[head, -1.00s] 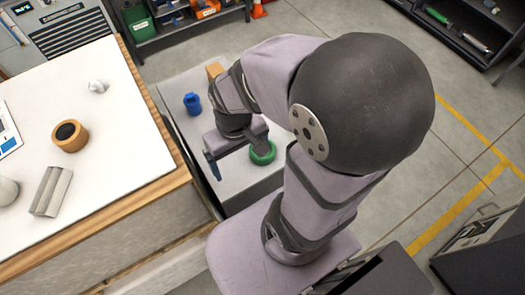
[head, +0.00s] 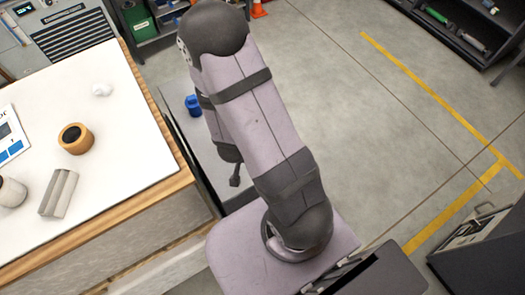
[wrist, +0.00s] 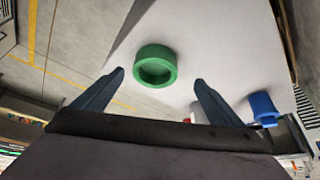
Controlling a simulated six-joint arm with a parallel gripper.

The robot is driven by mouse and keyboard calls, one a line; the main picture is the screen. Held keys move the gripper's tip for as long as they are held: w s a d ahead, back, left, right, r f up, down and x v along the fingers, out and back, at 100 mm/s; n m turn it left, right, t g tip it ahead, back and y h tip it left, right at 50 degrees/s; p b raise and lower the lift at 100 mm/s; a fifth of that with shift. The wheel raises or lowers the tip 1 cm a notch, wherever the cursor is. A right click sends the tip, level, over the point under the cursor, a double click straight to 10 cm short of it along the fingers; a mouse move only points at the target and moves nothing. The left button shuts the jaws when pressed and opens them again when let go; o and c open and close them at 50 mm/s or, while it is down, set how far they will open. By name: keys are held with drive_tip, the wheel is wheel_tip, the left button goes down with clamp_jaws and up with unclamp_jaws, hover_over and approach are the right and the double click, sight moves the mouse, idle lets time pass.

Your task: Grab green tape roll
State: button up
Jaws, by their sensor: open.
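The green tape roll (wrist: 156,65) lies flat on a pale grey surface in the wrist view, ahead of my fingertips and roughly between their lines. My gripper (wrist: 158,80) is open and empty, with one dark blue finger on each side and the roll a little beyond the tips. In the head view my arm hides the green roll, and only a dark part of the gripper end shows low beside the arm.
A blue object (head: 193,104) stands on the same grey surface (head: 180,88); it also shows right of my gripper in the wrist view (wrist: 263,108). A white-topped table (head: 110,150) at left holds a tan roll (head: 76,139) and a grey block (head: 59,193).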

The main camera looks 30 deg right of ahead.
drive_tip(key=shift+s+d+h, duration=0.2)
drive_tip(key=shift+d+h, duration=0.1)
drive_tip(key=shift+d, duration=0.15)
drive_tip(key=shift+b+x, duration=0.75)
drive_tip(key=shift+x, duration=0.35)
drive_tip(key=shift+d+f, duration=0.1)
drive_tip(key=shift+p+x, duration=0.65)
drive_tip(key=shift+x, duration=1.85)
drive_tip(key=shift+w, duration=0.2)
drive_tip(key=c, duration=1.1)
